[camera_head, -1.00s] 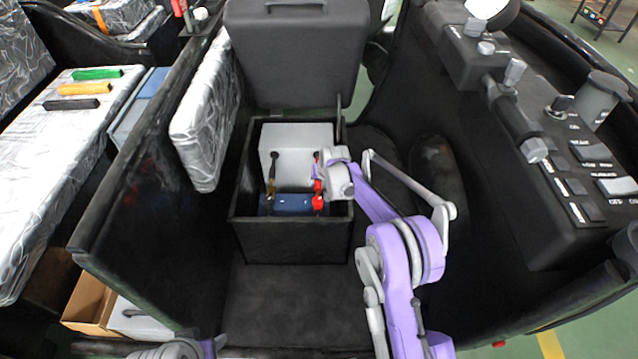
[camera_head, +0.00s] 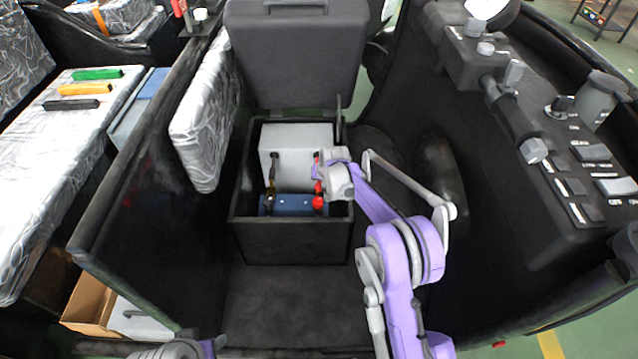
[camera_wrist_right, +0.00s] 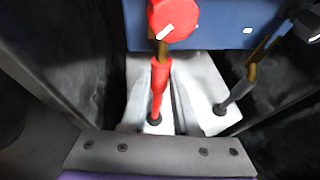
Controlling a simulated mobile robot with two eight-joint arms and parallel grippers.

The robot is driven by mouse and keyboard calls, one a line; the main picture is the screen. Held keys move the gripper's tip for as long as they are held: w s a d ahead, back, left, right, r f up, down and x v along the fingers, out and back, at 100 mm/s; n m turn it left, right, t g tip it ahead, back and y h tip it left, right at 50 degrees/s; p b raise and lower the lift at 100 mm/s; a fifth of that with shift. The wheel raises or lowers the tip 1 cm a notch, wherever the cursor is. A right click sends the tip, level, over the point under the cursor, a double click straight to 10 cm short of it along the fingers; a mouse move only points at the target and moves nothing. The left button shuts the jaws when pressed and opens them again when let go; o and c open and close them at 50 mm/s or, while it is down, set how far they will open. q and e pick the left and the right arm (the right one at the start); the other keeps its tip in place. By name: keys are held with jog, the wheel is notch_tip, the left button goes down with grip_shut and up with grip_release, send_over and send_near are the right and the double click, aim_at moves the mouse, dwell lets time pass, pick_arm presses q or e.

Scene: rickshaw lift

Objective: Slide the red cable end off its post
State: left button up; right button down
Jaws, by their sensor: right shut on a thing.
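The red cable (camera_wrist_right: 158,88) rises from the pale grey box, and its brass-coloured end (camera_wrist_right: 162,48) is at the red round cap of the post (camera_wrist_right: 173,22) on the blue battery (camera_wrist_right: 225,22). In the head view the red cap (camera_head: 318,202) sits at the right of the blue battery (camera_head: 292,206). My right gripper (camera_head: 320,172) is down in the black bin, shut on the red cable near its end. Its fingertips are hard to make out. Whether the end is still around the post is unclear.
The black bin (camera_head: 290,240) has walls close around the battery and grey box (camera_head: 300,142). A black cable (camera_head: 271,178) runs at the left. The dark lid (camera_head: 296,50) stands behind. A control console (camera_head: 570,180) is at the right.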

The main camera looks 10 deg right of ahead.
dwell(0.8)
jog(key=w, duration=0.2)
jog(key=w+d+b, duration=0.1)
jog(key=w, duration=0.1)
jog(key=shift+w+f, duration=0.1)
jog(key=shift+w+d+r, duration=0.1)
jog(key=shift+w+r, duration=0.1)
jog(key=shift+w, duration=0.35)
jog(key=c, duration=0.7)
grip_release()
jog(key=shift+f, duration=0.1)
jog(key=shift+o, duration=0.2)
jog(key=p+v, duration=0.1)
jog(key=v, duration=1)
jog(key=shift+p, duration=0.35)
